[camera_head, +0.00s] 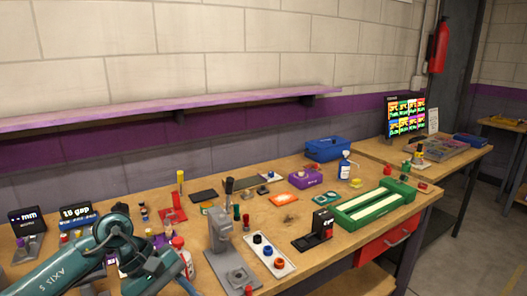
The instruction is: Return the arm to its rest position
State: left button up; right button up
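My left arm (62,268) comes in at the lower left, teal and marked AXIS 5. It bends at a joint and runs down toward the bottom edge, in front of the bench's near left part. I see no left gripper fingers. My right arm and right gripper are not in view. The wooden workbench (345,183) carries a green slot track (375,205) with pale strips at its right end.
A grey press (222,240) stands near my arm, beside a white tray (268,254) with coloured knobs. A black block (320,226), a purple box (305,179), a blue bin (327,150) and a bottle (344,166) stand farther right. A purple shelf (180,107) runs along the wall.

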pick_arm(q)
jog(key=s+d+r+n+t+h+p, duration=0.1)
jog(key=s+d+r+n+t+h, duration=0.15)
jog(key=d+n+h, duration=0.55)
jog(key=s+d+r+n+t+h, duration=0.25)
jog(key=d+n+h, duration=0.3)
jog(key=n, duration=0.45)
jog(key=a+f+n+t+y+p, duration=0.1)
jog(key=a+f+n+t+y, duration=0.45)
jog(key=n, duration=1.05)
jog(key=a+f+n+t+y, duration=0.3)
jog(key=f+n+t+y, duration=0.35)
jog(key=n, duration=0.95)
jog(key=s+a+f+n+g+y, duration=0.3)
jog(key=s+f+n+g+y, duration=0.2)
jog(key=s+f+n, duration=0.4)
jog(key=s+n, duration=0.2)
jog(key=shift+s+a+f+n, duration=0.15)
jog(key=shift+a+f+n, duration=0.1)
jog(key=shift+n, duration=0.05)
